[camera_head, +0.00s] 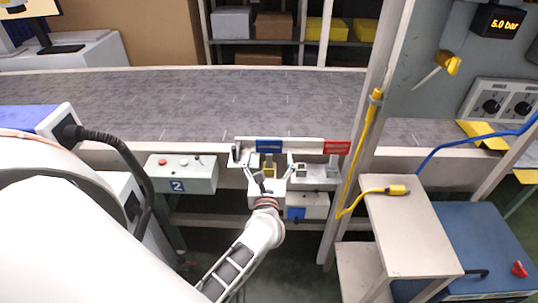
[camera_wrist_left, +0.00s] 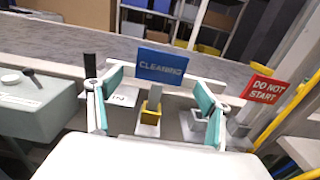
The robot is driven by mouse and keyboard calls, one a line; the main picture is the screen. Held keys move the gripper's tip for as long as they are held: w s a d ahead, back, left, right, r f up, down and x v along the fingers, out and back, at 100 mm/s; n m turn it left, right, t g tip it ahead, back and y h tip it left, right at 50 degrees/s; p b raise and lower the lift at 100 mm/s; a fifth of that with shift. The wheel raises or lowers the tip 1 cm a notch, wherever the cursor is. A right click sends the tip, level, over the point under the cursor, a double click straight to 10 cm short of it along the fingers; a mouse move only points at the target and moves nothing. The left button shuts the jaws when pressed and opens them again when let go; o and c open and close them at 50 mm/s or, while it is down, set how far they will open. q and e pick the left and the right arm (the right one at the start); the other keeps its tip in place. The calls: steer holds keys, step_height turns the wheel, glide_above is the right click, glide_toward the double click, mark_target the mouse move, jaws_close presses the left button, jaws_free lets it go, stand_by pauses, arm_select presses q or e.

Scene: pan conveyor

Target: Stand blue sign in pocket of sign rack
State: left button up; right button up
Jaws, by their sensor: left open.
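The grey block is on the pale sign rack (camera_head: 318,182), beside the conveyor. No contact shows in the left wrist view (camera_wrist_left: 157,95). A red "DO NOT START" sign (camera_wrist_left: 265,89) stands to the right. A grey block (camera_wrist_left: 193,125) with no sign is between them. My right gripper is not in view.
A control box marked 2 (camera_head: 182,174) is left of the rack. A grey post (camera_head: 362,130) with a yellow cable rises at the right. The grey conveyor belt (camera_head: 190,100) behind is bare. A blue-topped cart (camera_head: 480,245) is at the lower right.

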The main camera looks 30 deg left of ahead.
mark_target(270, 146)
arm_select(q)
steer(key=shift+x, duration=1.2)
steer(key=c, duration=1.2)
steer(key=shift+c, duration=0.2)
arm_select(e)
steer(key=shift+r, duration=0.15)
arm_select(q)
steer(key=shift+r, duration=0.1)
